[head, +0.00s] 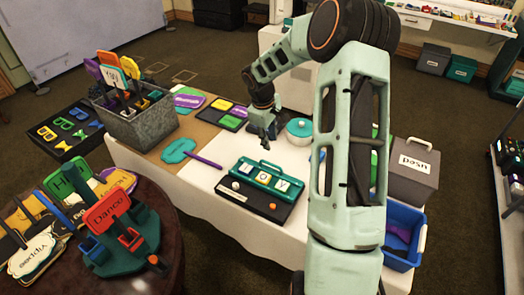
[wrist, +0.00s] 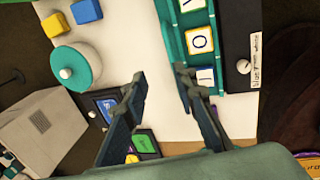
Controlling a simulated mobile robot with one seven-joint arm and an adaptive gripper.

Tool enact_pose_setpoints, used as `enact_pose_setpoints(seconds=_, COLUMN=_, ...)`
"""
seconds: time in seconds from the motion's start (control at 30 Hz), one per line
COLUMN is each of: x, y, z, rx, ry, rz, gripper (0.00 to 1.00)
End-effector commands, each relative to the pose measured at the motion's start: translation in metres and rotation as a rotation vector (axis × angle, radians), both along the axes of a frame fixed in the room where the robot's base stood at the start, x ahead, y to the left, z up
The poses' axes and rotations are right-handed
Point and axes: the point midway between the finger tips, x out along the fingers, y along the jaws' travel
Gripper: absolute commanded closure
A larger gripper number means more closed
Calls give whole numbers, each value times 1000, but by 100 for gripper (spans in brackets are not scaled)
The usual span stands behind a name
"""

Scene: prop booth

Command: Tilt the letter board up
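The letter board (head: 278,190) is teal with a handle along its back edge and letter tiles in a row. It lies low on a black base (head: 245,203) on the white-covered table. In the wrist view, the letter board (wrist: 176,38) runs down the right side beside a black strip (wrist: 238,85) with a white knob. My gripper (head: 264,133) hangs behind the board in the head view, empty. The wrist view shows my gripper (wrist: 161,74) with its fingers wide apart. The right finger overlaps the board's tiles in that view; I cannot tell whether it touches.
A teal-lidded round pot (head: 300,130) stands right of my gripper. A teal paddle sign (head: 180,150) lies left of the board. A grey prop box (head: 412,185) and a blue bin (head: 400,245) stand at right. A metal crate (head: 140,130) stands at left.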

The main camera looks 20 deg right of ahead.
Motion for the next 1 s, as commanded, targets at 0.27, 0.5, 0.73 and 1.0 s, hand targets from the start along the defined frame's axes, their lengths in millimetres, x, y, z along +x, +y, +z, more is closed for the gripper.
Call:
enact_pose_setpoints(seconds=0.27, x=-2, y=14, z=-22, rx=33, ry=20, rz=8, gripper=74)
enact_pose_setpoints(seconds=0.5, x=3, y=7, z=-65, rx=34, ry=20, rz=9, gripper=74)
enact_pose_setpoints(seconds=0.73, x=8, y=2, z=-98, rx=32, ry=18, rz=9, gripper=74)
enact_pose_setpoints(seconds=1.0, x=10, y=-2, z=-112, rx=29, ry=16, rz=8, gripper=74)
